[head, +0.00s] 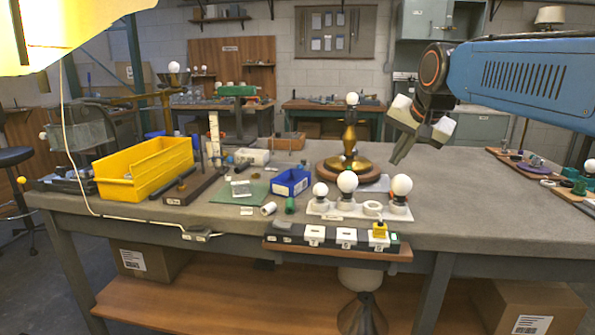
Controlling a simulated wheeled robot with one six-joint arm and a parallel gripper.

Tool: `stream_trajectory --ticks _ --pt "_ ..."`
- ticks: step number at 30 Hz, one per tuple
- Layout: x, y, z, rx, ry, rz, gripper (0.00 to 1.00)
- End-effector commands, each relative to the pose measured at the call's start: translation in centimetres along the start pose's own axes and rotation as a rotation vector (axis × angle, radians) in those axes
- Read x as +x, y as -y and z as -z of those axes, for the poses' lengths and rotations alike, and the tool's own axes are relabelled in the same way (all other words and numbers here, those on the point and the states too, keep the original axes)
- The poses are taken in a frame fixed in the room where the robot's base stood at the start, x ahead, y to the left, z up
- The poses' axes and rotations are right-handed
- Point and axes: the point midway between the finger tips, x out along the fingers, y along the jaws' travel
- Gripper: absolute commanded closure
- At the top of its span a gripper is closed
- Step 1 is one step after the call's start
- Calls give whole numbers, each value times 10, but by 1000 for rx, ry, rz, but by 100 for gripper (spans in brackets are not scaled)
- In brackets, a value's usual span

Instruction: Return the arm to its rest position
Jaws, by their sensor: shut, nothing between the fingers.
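My blue arm (530,78) reaches in from the right edge, above the workbench (465,200). My gripper (400,158) hangs at its end, pointing down and slightly left, with its fingers shut and nothing held. It appears right of the brass lamp (350,135) and apart from it. The lamp stands upright on a round base, with a white bulb (352,99) on top. A white holder (335,210) with several round bulbs is at the bench's front.
A yellow bin (145,172), a blue bin (290,182) and a power strip (345,238) are on the bench. Small parts lie on boards (540,171) at the right. A large yellow piece (70,25) fills the top left. The bench between lamp and right boards is mostly clear.

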Motion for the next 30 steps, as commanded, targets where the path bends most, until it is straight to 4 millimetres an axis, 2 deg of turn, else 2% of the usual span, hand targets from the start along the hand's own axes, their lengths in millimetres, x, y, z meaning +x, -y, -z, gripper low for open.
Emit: stream_trajectory --ticks 8,11,17,24,27,30 --pt "-5 -47 -50 -99 29 -34 100" --pt "-6 -74 -80 -155 48 -52 100" --pt "-4 -141 -159 -300 101 -90 100" --pt "8 -217 -253 -466 171 -124 100" --pt "13 -239 -282 -517 195 -131 100" --pt "18 -254 -302 -551 211 -135 100"
